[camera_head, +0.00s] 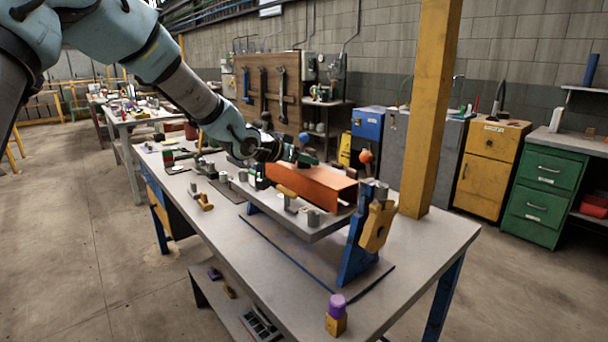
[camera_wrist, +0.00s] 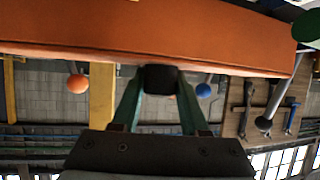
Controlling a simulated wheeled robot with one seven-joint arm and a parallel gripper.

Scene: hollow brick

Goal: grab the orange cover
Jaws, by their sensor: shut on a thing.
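The orange cover (camera_head: 318,188) is a long box-like shape over the raised grey plate of the fixture on the workbench. I cannot tell whether it touches the plate. My gripper (camera_head: 304,158) is at the cover's far upper side, its fingers partly hidden. In the wrist view the cover (camera_wrist: 150,30) spans the top of the picture. There my gripper's two green fingers (camera_wrist: 160,80) come together at a dark block against the cover's edge, shut on the cover. The exact contact is hidden.
A blue ball knob (camera_head: 304,137) and an orange ball knob (camera_head: 366,156) stand close behind the cover. A blue and yellow clamp (camera_head: 368,235) stands at the right end. A yellow post (camera_head: 428,110) rises behind. The bench's front right is mostly clear, except for a purple-topped piece (camera_head: 337,312).

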